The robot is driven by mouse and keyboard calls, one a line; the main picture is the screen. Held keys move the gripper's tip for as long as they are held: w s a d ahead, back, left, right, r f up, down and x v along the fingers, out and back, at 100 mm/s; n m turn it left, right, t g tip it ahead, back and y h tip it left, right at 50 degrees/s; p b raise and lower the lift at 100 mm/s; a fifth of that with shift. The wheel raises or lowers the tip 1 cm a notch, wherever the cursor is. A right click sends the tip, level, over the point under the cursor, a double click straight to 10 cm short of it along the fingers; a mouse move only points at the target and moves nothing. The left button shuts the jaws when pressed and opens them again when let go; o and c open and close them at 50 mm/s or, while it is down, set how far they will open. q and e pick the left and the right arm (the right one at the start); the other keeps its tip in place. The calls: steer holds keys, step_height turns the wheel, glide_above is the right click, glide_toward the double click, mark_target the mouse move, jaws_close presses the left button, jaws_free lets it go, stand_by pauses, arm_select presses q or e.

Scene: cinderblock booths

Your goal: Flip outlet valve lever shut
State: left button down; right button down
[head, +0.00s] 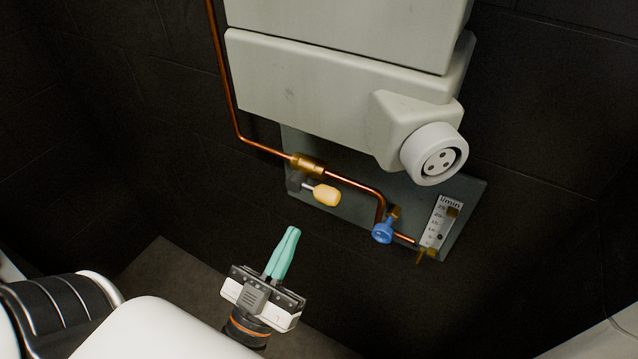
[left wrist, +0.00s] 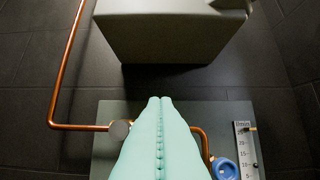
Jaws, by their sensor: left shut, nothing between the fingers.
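A brass valve (head: 307,165) sits on the copper pipe in front of a grey backplate. Its lever has a yellow-orange grip (head: 326,194) that points right and slightly down, below the pipe. My left gripper (head: 291,232) has green fingers pressed together with nothing between them. In the head view its tips are below and left of the lever grip, apart from it. In the left wrist view the closed fingers (left wrist: 160,101) cover the middle of the backplate, and the lever grip is hidden. My right gripper is not in view.
A blue knob (head: 383,231) and a flow gauge (head: 440,222) marked l/min are right of the lever. A large pale housing (head: 310,85) with a white round socket (head: 436,155) overhangs the pipework. A copper pipe (head: 225,80) runs up on the left. Dark block walls surround it.

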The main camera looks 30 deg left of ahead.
arm_select(q)
step_height(320, 180, up, 6)
steer(key=f+p, duration=0.1)
steer(key=p, duration=0.4)
glide_above(319, 199)
steer(key=s, duration=0.2)
steer(key=shift+w+d+f, duration=0.2)
steer(key=shift+f, duration=0.35)
steer(key=shift+w+d+f, duration=0.15)
steer(key=shift+f, duration=1.25)
steer(key=shift+w, duration=0.1)
